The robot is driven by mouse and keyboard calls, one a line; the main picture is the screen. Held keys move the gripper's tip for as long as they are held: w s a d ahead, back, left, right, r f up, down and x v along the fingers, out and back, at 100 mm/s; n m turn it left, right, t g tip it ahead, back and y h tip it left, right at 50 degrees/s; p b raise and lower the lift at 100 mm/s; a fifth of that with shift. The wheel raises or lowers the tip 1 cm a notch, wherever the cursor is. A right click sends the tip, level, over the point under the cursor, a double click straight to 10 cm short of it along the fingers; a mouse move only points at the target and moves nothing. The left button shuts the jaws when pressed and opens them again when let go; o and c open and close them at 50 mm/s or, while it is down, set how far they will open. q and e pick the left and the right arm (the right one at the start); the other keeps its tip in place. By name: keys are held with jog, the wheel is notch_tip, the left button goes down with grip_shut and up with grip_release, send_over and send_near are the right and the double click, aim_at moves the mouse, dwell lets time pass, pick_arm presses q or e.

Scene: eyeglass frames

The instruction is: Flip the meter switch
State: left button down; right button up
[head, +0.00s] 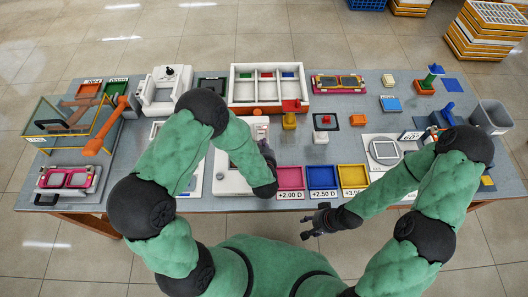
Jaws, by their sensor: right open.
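A white meter-like device (231,183) stands at the table's front middle, partly hidden behind my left arm. I cannot make out its switch. My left gripper (266,148) is over or beside the right side of this device, pointing to the back; its fingers are too small and too covered to tell open from shut. My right gripper (312,224) is open and empty, in front of the table's front edge, below the lens trays. Another white device (163,88) with a black knob on top stands at the back left.
Pink (290,178), blue (322,177) and yellow (353,176) trays line the front edge. A white divided box (268,85) stands at the back. A wire-sided basin (65,125) is at the left, a grey bin (491,116) at the right. Grey table shows between items.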

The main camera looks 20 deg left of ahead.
pick_arm(q)
jog(key=shift+x, duration=0.85)
